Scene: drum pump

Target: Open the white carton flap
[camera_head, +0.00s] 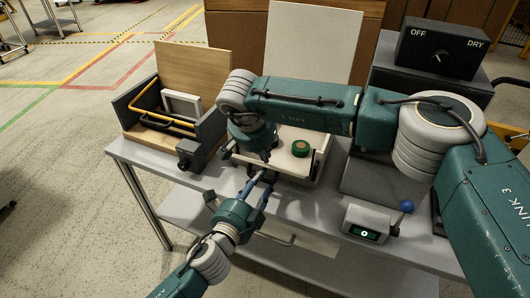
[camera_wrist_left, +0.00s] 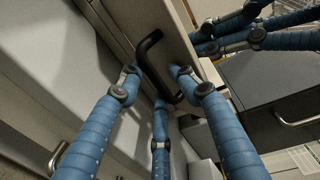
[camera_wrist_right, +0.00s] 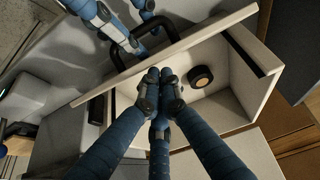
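The white carton (camera_head: 300,166) stands open-topped on the table, with a green-rimmed round thing (camera_head: 300,148) inside. A large white flap panel (camera_head: 312,42) stands upright at its back. In the left wrist view a black bar handle (camera_wrist_left: 148,48) sits on the carton's front wall. My left gripper (camera_wrist_left: 157,88) is open, its fingers apart on either side of the handle; I cannot tell if they touch it. My right gripper (camera_wrist_right: 160,82) has its fingers together over the carton, beside the front wall (camera_wrist_right: 170,52), with nothing visible between them.
A dark open box (camera_head: 150,120) with a yellow bar and wooden lid stands at the left. An OFF/DRY dial box (camera_head: 440,47) is at the back right. A small device with a blue knob (camera_head: 406,206) sits at the front right. The grippers are close together.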

